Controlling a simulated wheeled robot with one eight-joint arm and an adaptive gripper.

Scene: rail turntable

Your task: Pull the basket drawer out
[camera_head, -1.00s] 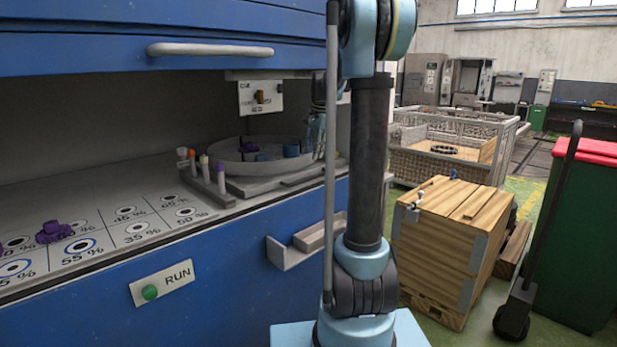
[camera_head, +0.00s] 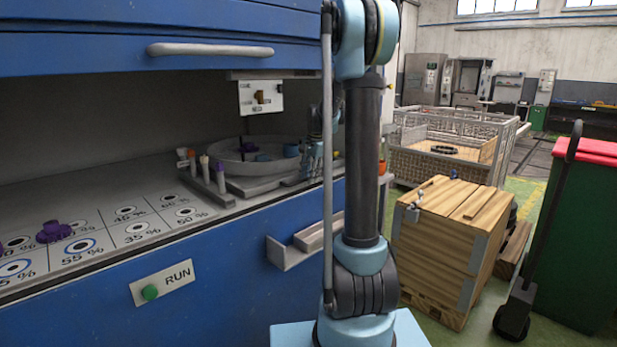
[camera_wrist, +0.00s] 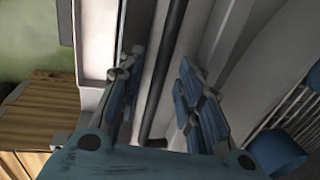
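A shallow grey round tray (camera_head: 228,166) on a grey base holds purple and blue parts at the back right of the worktop. I take it for the basket, but cannot be sure. My gripper (camera_head: 315,160) is low at its right front side, partly behind my own arm. In the wrist view my gripper (camera_wrist: 160,72) is open, with its two blue fingers apart on either side of a long dark bar (camera_wrist: 165,75). I cannot tell whether the fingers touch the bar. A blue round part (camera_wrist: 277,150) is beyond the right finger.
A RUN panel (camera_head: 163,284) and a small grey open tray (camera_head: 318,236) are on the blue cabinet front. Small coloured bottles (camera_head: 205,170) stand left of the round tray. A wooden crate (camera_head: 455,225) and a green bin (camera_head: 585,235) stand to the right.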

